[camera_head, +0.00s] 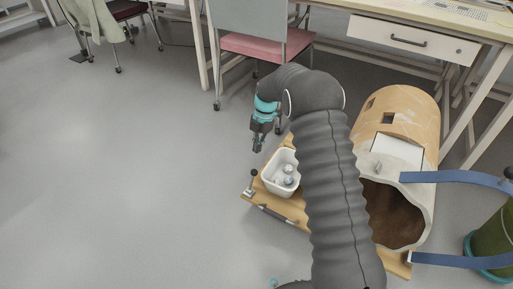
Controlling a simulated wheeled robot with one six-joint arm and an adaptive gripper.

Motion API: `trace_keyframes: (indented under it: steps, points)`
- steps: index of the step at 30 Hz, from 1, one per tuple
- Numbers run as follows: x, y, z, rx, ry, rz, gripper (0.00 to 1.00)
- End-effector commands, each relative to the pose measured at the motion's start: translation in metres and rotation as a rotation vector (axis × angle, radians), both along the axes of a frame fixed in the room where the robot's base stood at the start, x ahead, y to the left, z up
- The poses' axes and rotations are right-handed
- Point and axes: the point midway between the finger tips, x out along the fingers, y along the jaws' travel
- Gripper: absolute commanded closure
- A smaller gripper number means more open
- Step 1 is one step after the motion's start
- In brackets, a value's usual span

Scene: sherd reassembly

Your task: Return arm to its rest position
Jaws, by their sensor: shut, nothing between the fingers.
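My arm (333,170) rises from the bottom of the picture in a ribbed dark sleeve and bends over at the top toward the left. My gripper (257,149) hangs from a teal and grey wrist and points down. It is shut and empty. It is above and a little left of a white bin (269,183) and appears apart from it. The bin holds a few small grey-white items (288,181). My arm hides part of the wooden board and of what stands behind it.
A wooden board (292,226) carries the bin, a small black-knobbed lever (251,183) and a large hollow tan vessel (417,110). Blue curved bars (447,177) reach it from the right.

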Motion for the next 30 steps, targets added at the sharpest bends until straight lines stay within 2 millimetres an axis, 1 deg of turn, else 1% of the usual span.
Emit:
trace_keyframes:
  steps: [8, 11, 13, 17, 20, 21, 23, 26, 29, 30]
  points:
    - [0.0, 0.0, 0.0, -0.001, 0.001, -0.006, 1.0]
    - [0.0, 0.0, 0.0, -0.01, 0.009, -0.059, 1.0]
    - [0.001, 0.0, 0.0, -0.023, 0.017, -0.14, 1.0]
    - [0.0, -0.002, -0.005, -0.07, 0.046, -0.374, 1.0]
    - [-0.015, -0.008, -0.02, -0.129, 0.099, -0.575, 1.0]
    - [-0.023, -0.01, -0.026, -0.156, 0.121, -0.656, 1.0]
    - [-0.034, -0.014, -0.027, -0.191, 0.143, -0.776, 1.0]
    - [-0.053, -0.023, -0.016, -0.246, 0.163, -0.976, 1.0]
    - [-0.073, -0.034, 0.007, -0.286, 0.17, -1.183, 1.0]
    - [-0.083, -0.039, 0.019, -0.3, 0.17, -1.267, 1.0]
